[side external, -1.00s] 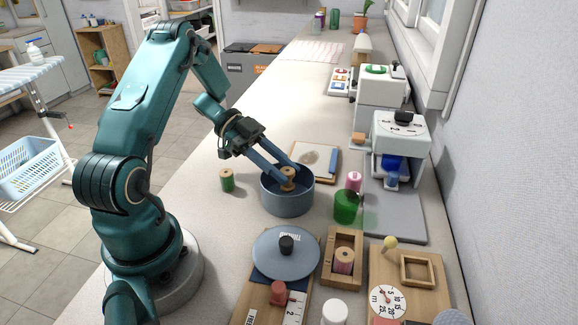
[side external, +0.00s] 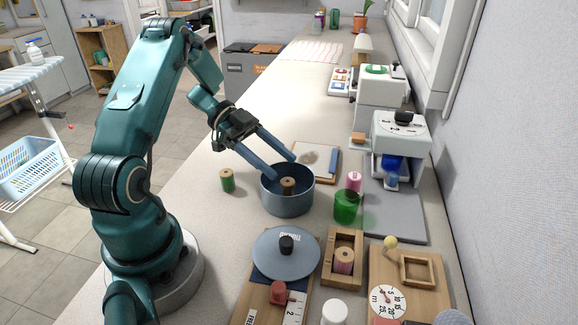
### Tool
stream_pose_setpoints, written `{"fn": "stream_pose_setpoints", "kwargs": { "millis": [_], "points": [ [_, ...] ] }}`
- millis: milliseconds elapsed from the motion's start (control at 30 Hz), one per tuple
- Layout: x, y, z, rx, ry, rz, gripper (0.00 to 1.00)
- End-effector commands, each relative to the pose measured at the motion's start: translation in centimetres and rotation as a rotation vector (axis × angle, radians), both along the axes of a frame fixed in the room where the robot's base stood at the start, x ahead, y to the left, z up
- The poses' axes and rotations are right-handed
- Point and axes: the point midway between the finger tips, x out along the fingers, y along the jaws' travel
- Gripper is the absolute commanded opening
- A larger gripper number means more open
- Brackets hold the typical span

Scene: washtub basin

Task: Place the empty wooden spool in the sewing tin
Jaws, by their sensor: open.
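The empty wooden spool (side external: 288,186) stands upright inside the round blue-grey sewing tin (side external: 287,205), near its middle. The tin is open at the top. My gripper (side external: 279,166) is open, with its two blue fingers spread above the tin's rim. The fingers are apart from the spool, and nothing is between them. The tin's lid (side external: 286,262), blue-grey with a dark knob, lies in front of the tin. The spool's lower end is partly hidden by the tin's near wall.
A green spool (side external: 227,181) stands left of the tin. A green jar (side external: 346,207) and pink spool (side external: 354,181) are on its right. A wooden box (side external: 342,272) holds another spool. The far counter is mostly clear.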

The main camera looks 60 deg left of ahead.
Motion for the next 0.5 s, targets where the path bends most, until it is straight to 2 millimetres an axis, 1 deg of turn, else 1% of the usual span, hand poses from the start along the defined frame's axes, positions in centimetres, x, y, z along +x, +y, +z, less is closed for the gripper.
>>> {"fn": "stream_pose_setpoints", "kwargs": {
  "millis": [33,200,400,500],
  "points": [
    [-0.4,1.2,0.4,0.004,-0.002,0.006,0.65],
    [-1.8,4.4,1.9,0.004,-0.002,0.005,0.65],
    [-2.9,7.1,3.1,0.003,0.001,0.003,0.65],
    [-3.2,7.8,3.4,0.002,0.001,0.002,0.65]
  ]
}}
